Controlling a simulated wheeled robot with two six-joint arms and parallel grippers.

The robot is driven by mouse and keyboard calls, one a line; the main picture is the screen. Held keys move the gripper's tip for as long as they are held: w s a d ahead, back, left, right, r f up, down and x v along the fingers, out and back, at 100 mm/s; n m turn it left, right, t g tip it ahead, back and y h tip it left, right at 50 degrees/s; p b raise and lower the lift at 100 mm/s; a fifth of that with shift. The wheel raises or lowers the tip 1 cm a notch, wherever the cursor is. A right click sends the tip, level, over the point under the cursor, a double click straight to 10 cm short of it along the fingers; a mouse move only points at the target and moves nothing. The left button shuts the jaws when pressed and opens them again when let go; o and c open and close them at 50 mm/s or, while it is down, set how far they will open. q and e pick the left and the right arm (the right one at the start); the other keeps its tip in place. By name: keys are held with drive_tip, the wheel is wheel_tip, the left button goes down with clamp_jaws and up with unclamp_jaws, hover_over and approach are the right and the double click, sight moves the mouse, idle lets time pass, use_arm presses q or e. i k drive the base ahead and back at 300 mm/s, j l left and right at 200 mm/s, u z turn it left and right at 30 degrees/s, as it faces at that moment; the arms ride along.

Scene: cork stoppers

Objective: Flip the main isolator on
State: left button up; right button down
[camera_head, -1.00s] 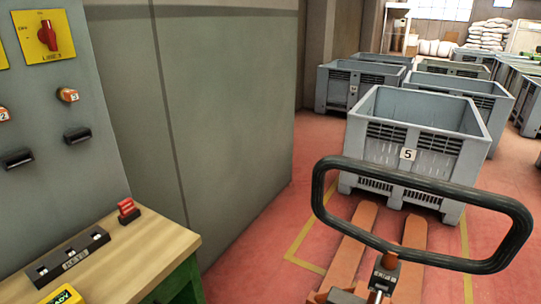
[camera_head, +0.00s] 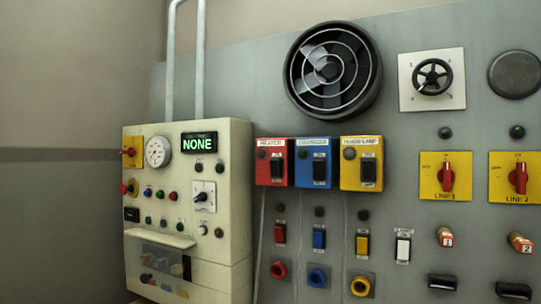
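A red rotary handle on a yellow plate (camera_head: 129,152) sits at the upper left of a cream control cabinet (camera_head: 235,150). It looks like an isolator, but its label and on or off position are too small to tell. Two more red rotary handles on yellow plates are on the grey wall panel at the right, marked LINE 1 (camera_head: 448,178) and LINE 2 (camera_head: 520,179). Both handles point about upright. No plate in view is readable as the main isolator. Neither of my grippers is in view.
The cream cabinet also carries a gauge (camera_head: 158,152), a display reading NONE (camera_head: 199,143) and several small buttons. Red (camera_head: 274,163), blue (camera_head: 315,163) and yellow (camera_head: 362,163) switch boxes stand beside it. A fan (camera_head: 333,72) and a handwheel (camera_head: 432,77) are above.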

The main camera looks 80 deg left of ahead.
sight(128, 152)
drive_tip(key=u, duration=3.55)
drive_tip(key=i+j+z, duration=0.1)
drive_tip(key=i+j, duration=0.35)
drive_tip(key=i+j+z, duration=0.15)
drive_tip(key=i+j, duration=0.4)
drive_tip(key=i+j+z, duration=0.1)
drive_tip(key=i+j, duration=0.35)
drive_tip(key=i+j+z, duration=0.15)
drive_tip(key=i+j, duration=0.3)
drive_tip(key=j, duration=0.25)
drive_tip(key=k+l+z, duration=0.35)
drive_tip(key=k, duration=0.35)
drive_tip(key=k+l+z, duration=0.35)
drive_tip(key=k+l, duration=0.2)
drive_tip(key=i+j+u, duration=0.2)
drive_tip(key=i+j, duration=0.15)
drive_tip(key=i+j+u, duration=0.25)
drive_tip(key=i, duration=0.15)
drive_tip(key=i+j+u, duration=0.2)
drive_tip(key=i, duration=0.25)
